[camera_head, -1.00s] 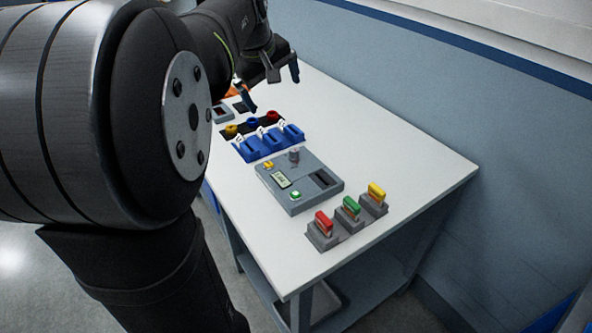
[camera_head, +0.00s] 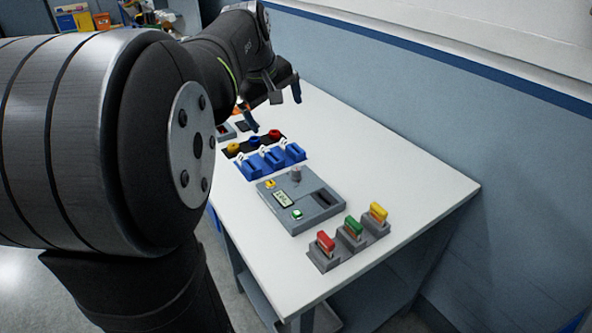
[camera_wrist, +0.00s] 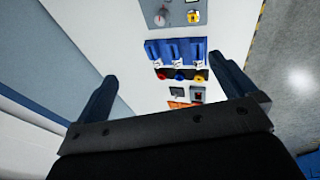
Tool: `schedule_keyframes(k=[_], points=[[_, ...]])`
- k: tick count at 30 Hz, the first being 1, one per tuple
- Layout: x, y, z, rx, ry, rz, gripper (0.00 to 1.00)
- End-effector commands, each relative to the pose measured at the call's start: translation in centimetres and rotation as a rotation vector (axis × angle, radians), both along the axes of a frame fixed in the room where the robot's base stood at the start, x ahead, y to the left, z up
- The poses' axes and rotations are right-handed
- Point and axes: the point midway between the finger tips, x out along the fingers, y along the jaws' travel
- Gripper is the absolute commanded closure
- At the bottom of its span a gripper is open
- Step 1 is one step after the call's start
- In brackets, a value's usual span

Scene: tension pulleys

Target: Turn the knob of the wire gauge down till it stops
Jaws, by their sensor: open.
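The grey box with a small display, which I take to be the wire gauge (camera_head: 318,213), sits mid-table in the head view. Its grey upright knob (camera_head: 296,174) is at the far edge, near a yellow button (camera_head: 270,184). In the wrist view, part of the gauge (camera_wrist: 176,5) shows at the top edge, with the knob (camera_wrist: 161,19) beside the yellow button. My gripper (camera_head: 276,112) is open and empty, above the far part of the table, beyond the gauge and apart from the knob. Its spread fingers also show in the wrist view (camera_wrist: 170,88).
Blue holders (camera_head: 270,160) stand just beyond the gauge, with a black strip of yellow, blue and red round pieces (camera_head: 254,141) behind. Grey blocks with red, green and yellow tops (camera_head: 351,232) stand nearer. A wall (camera_head: 420,120) runs along the right. The table's right side is clear.

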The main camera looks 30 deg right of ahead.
Motion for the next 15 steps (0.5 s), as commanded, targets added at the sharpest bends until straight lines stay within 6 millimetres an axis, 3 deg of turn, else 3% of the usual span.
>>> schedule_keyframes(k=[9, 15], points=[[0.0, 0.0, 0.0, 0.0, 0.0, 0.0, 0.0], [0.52, -0.22, -0.57, -0.014, 0.047, 0.07, 0.37]])
